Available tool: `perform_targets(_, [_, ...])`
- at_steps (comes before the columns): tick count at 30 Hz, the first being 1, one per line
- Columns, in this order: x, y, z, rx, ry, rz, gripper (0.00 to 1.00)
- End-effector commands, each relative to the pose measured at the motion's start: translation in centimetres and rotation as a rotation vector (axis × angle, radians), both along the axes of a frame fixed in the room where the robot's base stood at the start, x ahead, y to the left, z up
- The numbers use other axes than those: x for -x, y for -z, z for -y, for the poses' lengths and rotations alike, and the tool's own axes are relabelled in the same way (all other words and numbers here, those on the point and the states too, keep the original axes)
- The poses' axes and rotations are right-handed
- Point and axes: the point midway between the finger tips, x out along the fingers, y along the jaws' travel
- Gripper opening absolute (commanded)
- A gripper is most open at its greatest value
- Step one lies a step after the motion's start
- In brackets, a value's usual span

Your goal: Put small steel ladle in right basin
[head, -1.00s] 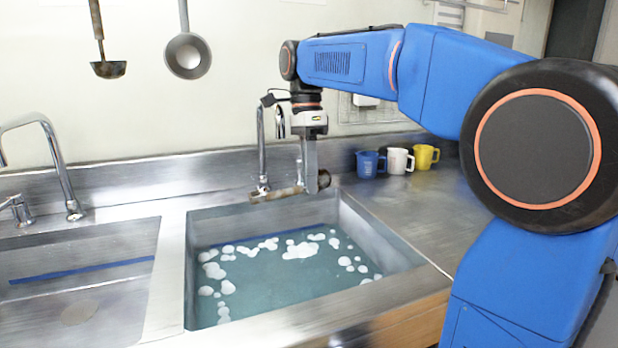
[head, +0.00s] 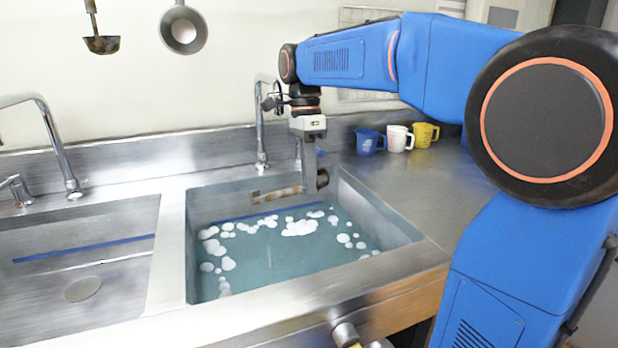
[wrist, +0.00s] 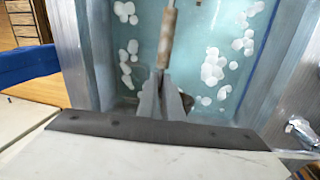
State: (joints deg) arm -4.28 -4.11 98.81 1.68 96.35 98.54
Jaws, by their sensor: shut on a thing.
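The small steel ladle (head: 278,193) has a brownish, worn handle that points left, and a dark end shows right of my fingers. My gripper (head: 309,186) points down and is shut on the ladle, holding it roughly level. In the head view the ladle overlaps the back of the right basin (head: 217,204), above bluish water with white suds. In the wrist view my fingers (wrist: 165,98) close around the handle (wrist: 168,38), which extends up the picture over the water. The bowl is mostly hidden behind my fingers there.
The left basin (head: 120,215) is empty. A tap (head: 259,130) stands behind the right basin. Blue, white and yellow mugs (head: 398,139) stand on the right counter. A dark ladle (head: 102,44) and a grey one (head: 183,30) hang on the wall.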

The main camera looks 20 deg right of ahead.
Motion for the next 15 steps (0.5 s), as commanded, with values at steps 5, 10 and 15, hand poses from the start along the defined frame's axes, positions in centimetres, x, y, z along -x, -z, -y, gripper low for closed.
perform_targets(5, [0.00, -0.02, 0.00, 0.000, 0.000, 0.000, 0.28])
perform_targets(10, [0.00, -0.01, 0.00, 0.000, 0.000, 0.000, 0.28])
perform_targets(15, [-0.15, -0.48, 0.00, 0.000, 0.000, 0.001, 0.28])
